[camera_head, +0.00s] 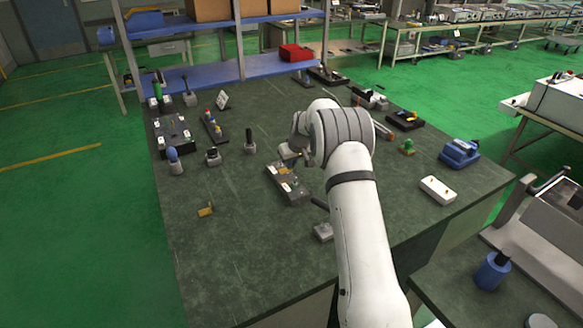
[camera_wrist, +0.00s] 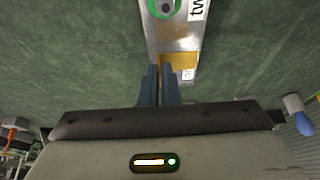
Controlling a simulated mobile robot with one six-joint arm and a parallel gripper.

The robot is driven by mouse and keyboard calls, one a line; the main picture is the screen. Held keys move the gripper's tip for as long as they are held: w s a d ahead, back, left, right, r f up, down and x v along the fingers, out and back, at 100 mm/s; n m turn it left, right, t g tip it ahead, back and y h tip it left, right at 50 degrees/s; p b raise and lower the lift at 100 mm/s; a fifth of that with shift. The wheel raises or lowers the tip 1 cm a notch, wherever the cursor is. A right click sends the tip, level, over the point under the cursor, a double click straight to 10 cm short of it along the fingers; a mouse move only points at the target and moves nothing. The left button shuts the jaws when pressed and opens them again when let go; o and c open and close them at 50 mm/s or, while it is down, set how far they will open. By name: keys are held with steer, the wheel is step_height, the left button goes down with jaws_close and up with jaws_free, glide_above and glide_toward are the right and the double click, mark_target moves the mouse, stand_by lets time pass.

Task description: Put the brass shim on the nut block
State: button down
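My gripper (camera_wrist: 161,72) points down over the far end of a dark fixture (camera_head: 296,193) with white labels, partly hidden by my arm in the head view. Its blue fingers are close together, with a narrow gap. A flat brass piece, seemingly the brass shim (camera_wrist: 190,61), is at the fingertips and partly hidden behind the right finger. Below it is a metal surface (camera_wrist: 175,38) with a green-ringed hole and a partly visible label. Whether the shim rests on it is unclear. Another small brass-coloured piece (camera_head: 206,210) lies on the bench. I cannot tell which part is the nut block.
A grey block (camera_head: 323,232) sits beside my arm. A white box (camera_head: 437,189) and a blue device (camera_head: 459,153) are at the right. Several tools and holders, including a dark tray (camera_head: 174,136), stand at the left and back. The bench's front left is mostly clear.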

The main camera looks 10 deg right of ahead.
steer(key=shift+f, duration=1.2)
steer(key=shift+f, duration=0.2)
steer(key=c, duration=1.6)
jaws_free()
steer(key=shift+c, duration=0.2)
steer(key=shift+r, duration=0.2)
